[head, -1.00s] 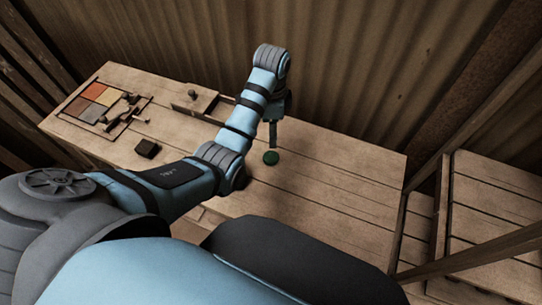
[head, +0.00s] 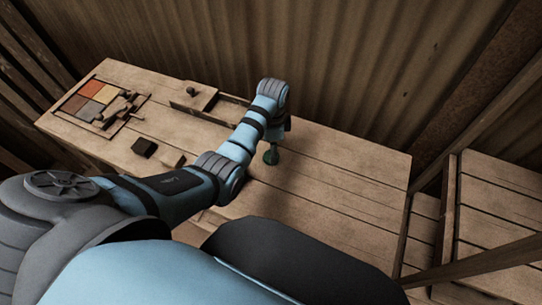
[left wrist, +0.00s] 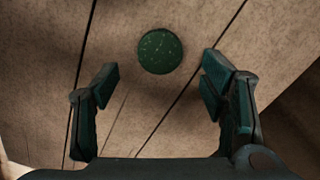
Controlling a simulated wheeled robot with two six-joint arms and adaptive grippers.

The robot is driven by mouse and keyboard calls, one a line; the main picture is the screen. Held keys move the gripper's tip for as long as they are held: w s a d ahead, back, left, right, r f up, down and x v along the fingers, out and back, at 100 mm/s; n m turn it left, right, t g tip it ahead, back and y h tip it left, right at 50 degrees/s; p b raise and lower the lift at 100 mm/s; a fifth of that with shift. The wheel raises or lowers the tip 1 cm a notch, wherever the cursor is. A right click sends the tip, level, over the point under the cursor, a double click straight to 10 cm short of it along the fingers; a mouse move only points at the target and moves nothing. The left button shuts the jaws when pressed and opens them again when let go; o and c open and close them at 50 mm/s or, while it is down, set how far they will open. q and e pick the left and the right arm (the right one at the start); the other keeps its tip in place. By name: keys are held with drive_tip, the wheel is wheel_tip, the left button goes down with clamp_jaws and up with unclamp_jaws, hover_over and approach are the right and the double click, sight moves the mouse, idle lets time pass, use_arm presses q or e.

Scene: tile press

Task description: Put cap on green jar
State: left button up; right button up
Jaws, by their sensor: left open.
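A round dark green piece (head: 271,157) is on the wooden table near its middle, partly hidden by my left gripper in the head view. In the left wrist view the round green piece (left wrist: 160,51) shows from above as a disc with light specks, ahead of my fingertips. I cannot tell whether it is the jar or its cap. My left gripper (left wrist: 160,86) is open, with nothing between its fingers; in the head view the left gripper (head: 273,143) points down just above the green piece. No separate second green part shows. My right gripper is out of view.
A tray (head: 77,123) with coloured tiles and a tool-like item lies at the table's left end. A dark square block (head: 144,148) lies nearer. The table's right side is clear.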

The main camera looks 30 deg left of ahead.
use_arm(q)
wheel_tip(320, 180, down, 4)
drive_tip(key=shift+a+r+b, duration=0.1)
drive_tip(key=shift+b, duration=0.35)
drive_tip(key=c, duration=0.8)
